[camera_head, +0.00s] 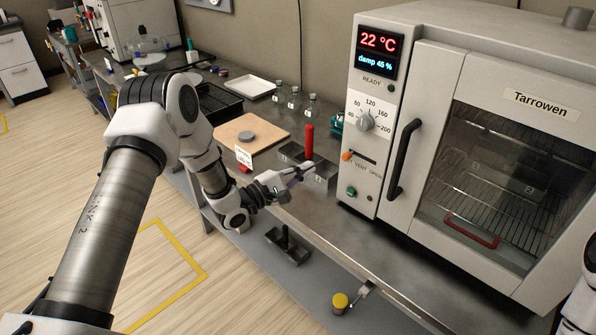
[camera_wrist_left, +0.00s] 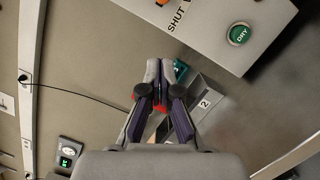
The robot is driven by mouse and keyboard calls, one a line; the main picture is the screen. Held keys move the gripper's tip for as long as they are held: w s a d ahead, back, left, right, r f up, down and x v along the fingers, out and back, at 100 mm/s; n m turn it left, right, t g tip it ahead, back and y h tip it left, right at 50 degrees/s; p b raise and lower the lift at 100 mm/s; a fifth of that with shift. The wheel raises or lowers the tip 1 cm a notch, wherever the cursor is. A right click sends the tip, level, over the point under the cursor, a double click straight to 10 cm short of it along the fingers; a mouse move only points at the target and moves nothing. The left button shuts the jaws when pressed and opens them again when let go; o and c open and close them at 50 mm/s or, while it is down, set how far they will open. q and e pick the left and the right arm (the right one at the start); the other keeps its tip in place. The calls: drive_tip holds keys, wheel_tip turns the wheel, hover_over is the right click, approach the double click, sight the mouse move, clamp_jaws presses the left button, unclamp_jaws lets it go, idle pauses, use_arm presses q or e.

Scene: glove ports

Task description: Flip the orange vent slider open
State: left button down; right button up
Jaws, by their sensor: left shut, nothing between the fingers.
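The orange vent slider (camera_head: 347,156) sits at the left end of its dark slot on the oven's control panel, with the word OPEN printed below the slot's right part. In the left wrist view only a sliver of the orange slider (camera_wrist_left: 161,2) shows at the top edge, near the word SHUT. My left gripper (camera_head: 310,168) is shut and empty, left of the panel and slightly lower than the slider, apart from it. Its closed fingertips (camera_wrist_left: 156,68) show in the left wrist view. My right gripper is out of view.
The oven (camera_head: 419,60) has a dial (camera_head: 367,122), a green button (camera_head: 351,192) and a black door handle (camera_head: 404,160) near the slider. A red upright handle (camera_head: 309,141) and grey numbered blocks (camera_head: 318,180) stand close to my left gripper. A wooden board (camera_head: 225,132) lies farther left.

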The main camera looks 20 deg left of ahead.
sight(367, 163)
use_arm(q)
drive_tip(key=w+d, duration=0.1)
drive_tip(key=d, duration=0.1)
drive_tip(key=w+d+r+p, duration=0.2)
drive_tip(key=d, duration=0.1)
drive_tip(key=shift+w+d+r, duration=0.15)
drive_tip(key=shift+w+d, duration=0.05)
drive_tip(key=shift+d, duration=0.25)
drive_tip(key=d, duration=0.2)
drive_tip(key=s+d, duration=0.1)
drive_tip(key=d, duration=0.1)
drive_tip(key=s+d, duration=0.1)
drive_tip(key=d, duration=0.1)
drive_tip(key=shift+a, duration=0.25)
drive_tip(key=shift+d, duration=0.1)
